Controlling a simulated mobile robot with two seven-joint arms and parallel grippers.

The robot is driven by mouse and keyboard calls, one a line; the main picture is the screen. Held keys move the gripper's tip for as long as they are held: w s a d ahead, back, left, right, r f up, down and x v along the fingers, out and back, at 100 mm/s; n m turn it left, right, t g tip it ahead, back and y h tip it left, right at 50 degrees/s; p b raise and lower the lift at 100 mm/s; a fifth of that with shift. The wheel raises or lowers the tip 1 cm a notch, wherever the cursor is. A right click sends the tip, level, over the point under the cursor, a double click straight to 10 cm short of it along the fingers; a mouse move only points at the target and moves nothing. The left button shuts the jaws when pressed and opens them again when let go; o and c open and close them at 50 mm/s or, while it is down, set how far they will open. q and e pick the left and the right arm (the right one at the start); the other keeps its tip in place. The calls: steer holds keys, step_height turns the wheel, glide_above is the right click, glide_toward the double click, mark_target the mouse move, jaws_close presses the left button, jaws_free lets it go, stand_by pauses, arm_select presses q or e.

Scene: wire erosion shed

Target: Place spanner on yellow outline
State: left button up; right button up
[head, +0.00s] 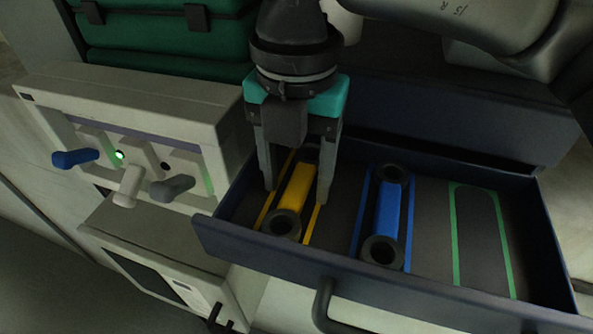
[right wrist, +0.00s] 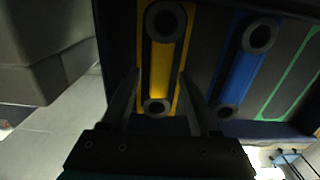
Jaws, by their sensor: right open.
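A spanner with a yellow handle (head: 297,187) and dark ring ends lies in the open drawer, within the yellow outline (head: 312,222). It also shows in the right wrist view (right wrist: 161,68). My right gripper (head: 296,198) is open, its fingers pointing down on either side of the yellow spanner. In the right wrist view the fingers (right wrist: 157,75) stand apart with the spanner between them; I cannot tell whether they touch it. My left gripper is not in view.
A blue-handled spanner (head: 388,209) lies in the blue outline beside it. The green outline (head: 482,235) at the drawer's right is empty. The drawer's front wall (head: 400,287) has a handle (head: 322,305). A lever panel (head: 130,125) stands left, close to the drawer.

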mark_target(296, 187)
steer(key=shift+r, duration=0.15)
step_height(296, 187, up, 12)
steer(key=b, duration=0.1)
stand_by(0.4)
